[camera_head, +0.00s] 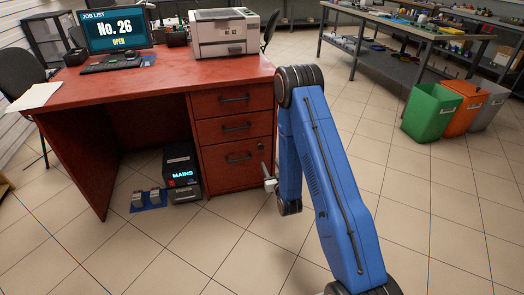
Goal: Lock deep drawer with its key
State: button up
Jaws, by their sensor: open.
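The deep drawer (225,178) is the lowest and tallest of three red drawers in the desk's right pedestal. It looks closed, with a dark handle (238,158) on its front. A small dark round spot, probably the lock (261,146), sits near its upper right corner. My gripper (268,182) is small and pale at the end of my blue arm, by the drawer's right edge and below the lock. It is open. I cannot tell whether it touches the drawer front. I cannot make out a key.
The red desk (150,83) carries a monitor (116,30) reading "No. 26 OPEN", a keyboard and a printer (222,32). A black box marked MAINS (181,165) stands under it beside a blue mat with grey pedals. Bins (430,112) stand at right. Tiled floor is clear in front.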

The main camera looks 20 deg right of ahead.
aim_at(262, 148)
jog(key=shift+t, duration=0.3)
jog(key=w, duration=0.5)
jog(key=w+f, duration=0.1)
jog(key=w, duration=0.4)
jog(key=w+f, duration=0.1)
jog(key=w, duration=0.5)
jog(key=shift+w+f, duration=0.1)
jog(key=shift+f, duration=0.05)
jog(key=c, duration=1.1)
